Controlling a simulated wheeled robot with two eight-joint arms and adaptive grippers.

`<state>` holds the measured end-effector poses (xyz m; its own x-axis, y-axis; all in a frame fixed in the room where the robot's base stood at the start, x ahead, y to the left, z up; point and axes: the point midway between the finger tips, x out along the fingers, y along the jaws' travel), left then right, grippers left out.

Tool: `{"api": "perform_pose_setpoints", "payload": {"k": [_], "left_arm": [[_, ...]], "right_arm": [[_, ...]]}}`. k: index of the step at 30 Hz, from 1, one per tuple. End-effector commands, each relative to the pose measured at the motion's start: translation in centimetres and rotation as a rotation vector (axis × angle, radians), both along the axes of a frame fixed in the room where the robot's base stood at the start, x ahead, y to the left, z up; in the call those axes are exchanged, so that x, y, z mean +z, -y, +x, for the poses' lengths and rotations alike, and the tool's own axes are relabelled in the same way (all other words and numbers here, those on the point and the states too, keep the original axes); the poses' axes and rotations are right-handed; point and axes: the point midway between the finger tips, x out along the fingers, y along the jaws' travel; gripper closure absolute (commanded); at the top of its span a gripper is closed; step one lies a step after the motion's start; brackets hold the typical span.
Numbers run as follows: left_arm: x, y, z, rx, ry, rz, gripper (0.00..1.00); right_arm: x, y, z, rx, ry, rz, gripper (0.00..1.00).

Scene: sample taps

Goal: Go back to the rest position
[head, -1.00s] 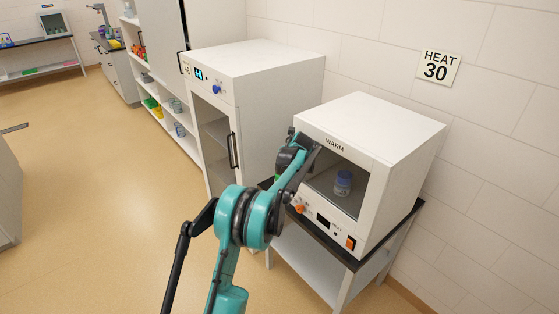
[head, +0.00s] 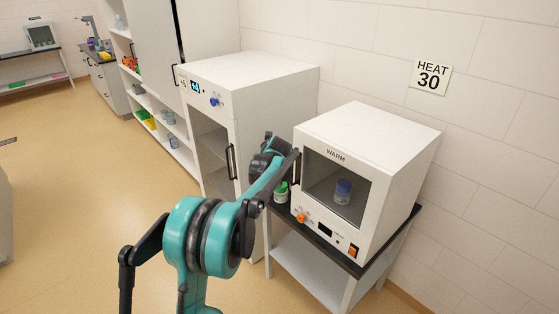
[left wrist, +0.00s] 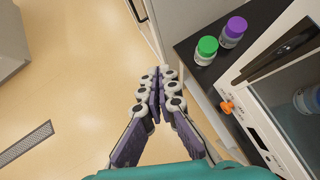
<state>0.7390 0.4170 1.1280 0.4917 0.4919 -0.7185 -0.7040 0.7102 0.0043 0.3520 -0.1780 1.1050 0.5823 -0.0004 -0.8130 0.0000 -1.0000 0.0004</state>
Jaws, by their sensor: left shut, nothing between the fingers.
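My left gripper (left wrist: 160,75) is shut and empty in the left wrist view, its fingertips together above the floor, left of the black shelf top. In the head view my left arm reaches from the bottom toward the warming box. There the gripper end (head: 268,146) is dark, mostly hidden by the arm, and looks left of the box front. The white warming box (head: 378,132), labelled WARM, has its windowed door shut. A blue-capped bottle (head: 343,192) stands inside; it also shows in the left wrist view (left wrist: 306,101). My right gripper is not in view.
A green-capped jar (left wrist: 205,50) and a purple-capped jar (left wrist: 233,31) stand on the black stand top (left wrist: 190,52) beside the box. A taller white cabinet (head: 250,80) stands left of it. The floor (head: 70,200) at left is open.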

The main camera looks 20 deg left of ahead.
Motion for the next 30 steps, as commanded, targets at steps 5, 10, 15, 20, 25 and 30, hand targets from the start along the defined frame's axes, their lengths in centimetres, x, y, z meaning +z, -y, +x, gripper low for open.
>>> {"api": "perform_pose_setpoints", "payload": {"k": [5, 10, 15, 20, 25, 30], "left_arm": [[0.2, 0.0, -0.3, 0.002, 0.003, -0.003, 1.0], [1.3, 2.2, -2.6, 0.102, 0.084, -0.114, 1.0], [2.8, 7.2, -8.9, 0.37, 0.268, -0.403, 1.0], [2.7, 12.0, -16.0, 0.675, 0.425, -0.71, 1.0], [0.8, 16.5, -23.9, 1.03, 0.547, -1.026, 1.0], [-2.9, 20.3, -31.4, 1.408, 0.621, -1.308, 1.0]], "right_arm": [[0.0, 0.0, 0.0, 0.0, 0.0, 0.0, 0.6], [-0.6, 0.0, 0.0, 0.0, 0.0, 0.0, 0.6], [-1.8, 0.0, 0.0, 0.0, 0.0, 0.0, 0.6], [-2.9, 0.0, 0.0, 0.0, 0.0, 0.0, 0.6], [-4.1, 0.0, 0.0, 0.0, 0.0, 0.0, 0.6], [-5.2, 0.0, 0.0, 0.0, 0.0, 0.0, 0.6]]}}
